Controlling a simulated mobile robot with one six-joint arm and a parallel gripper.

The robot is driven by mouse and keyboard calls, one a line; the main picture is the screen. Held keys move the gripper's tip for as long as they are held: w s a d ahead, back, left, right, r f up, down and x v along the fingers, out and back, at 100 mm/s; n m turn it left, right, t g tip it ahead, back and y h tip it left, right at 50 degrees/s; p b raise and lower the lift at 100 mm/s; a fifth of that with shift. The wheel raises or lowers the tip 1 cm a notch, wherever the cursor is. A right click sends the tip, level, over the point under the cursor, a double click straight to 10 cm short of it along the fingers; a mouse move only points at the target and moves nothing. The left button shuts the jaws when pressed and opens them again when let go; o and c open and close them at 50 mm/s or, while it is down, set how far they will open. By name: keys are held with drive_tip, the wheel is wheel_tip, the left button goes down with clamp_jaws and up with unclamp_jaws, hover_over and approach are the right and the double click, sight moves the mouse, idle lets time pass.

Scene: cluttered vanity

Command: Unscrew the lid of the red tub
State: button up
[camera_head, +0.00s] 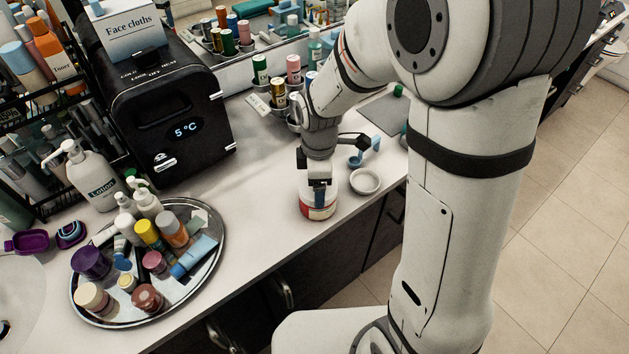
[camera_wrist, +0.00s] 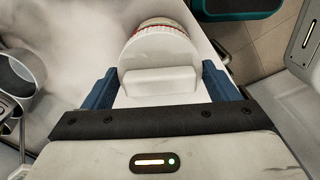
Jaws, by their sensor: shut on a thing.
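The red tub (camera_head: 319,211) stands on the white counter near its front edge, with a red and white side. My gripper (camera_head: 318,183) reaches down onto its top from above. In the wrist view, the white round lid (camera_wrist: 158,48) with a raised bar (camera_wrist: 160,80) across it lies between the two blue fingers of my gripper (camera_wrist: 160,85). My gripper is shut on the lid. A little of the tub's red and white side shows beyond the lid in the wrist view. In the head view, my gripper hides part of the tub's top.
A small round dish (camera_head: 365,182) stands just right of the tub. A silver tray (camera_head: 214,240) crowded with bottles and jars stands at the left front. A black cooler box (camera_head: 180,115) stands behind. The counter between the tray and the tub is clear.

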idle(0.3)
drive_tip(key=n, duration=0.4)
drive_tip(key=shift+n, duration=0.3)
drive_tip(key=shift+f, duration=0.1)
drive_tip(key=n, duration=0.4)
drive_tip(key=shift+n+b, duration=0.3)
drive_tip(key=shift+b, duration=0.05)
drive_tip(key=n, duration=0.4)
drive_tip(key=shift+s+n, duration=0.1)
drive_tip(key=shift+n, duration=0.2)
